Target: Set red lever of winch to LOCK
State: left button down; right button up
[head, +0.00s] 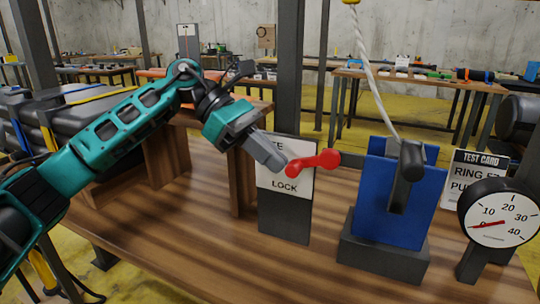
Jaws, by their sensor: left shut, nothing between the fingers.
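My right gripper is not in view.
A blue block device (388,220) with a dark handle and a rope (371,80) stands right of the panel. A round gauge (498,212) and a test card (475,178) are farther right. The wooden table (200,245) is bare in front.

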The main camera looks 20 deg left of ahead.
pick_arm(q)
jog(key=shift+r, duration=0.1)
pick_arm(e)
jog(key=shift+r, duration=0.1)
pick_arm(q)
jog(key=shift+r+p, duration=0.6)
jog(key=shift+r, duration=0.1)
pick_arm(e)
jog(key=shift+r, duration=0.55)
pick_arm(q)
jog(key=shift+a+r, duration=0.1)
jog(key=shift+a, duration=0.05)
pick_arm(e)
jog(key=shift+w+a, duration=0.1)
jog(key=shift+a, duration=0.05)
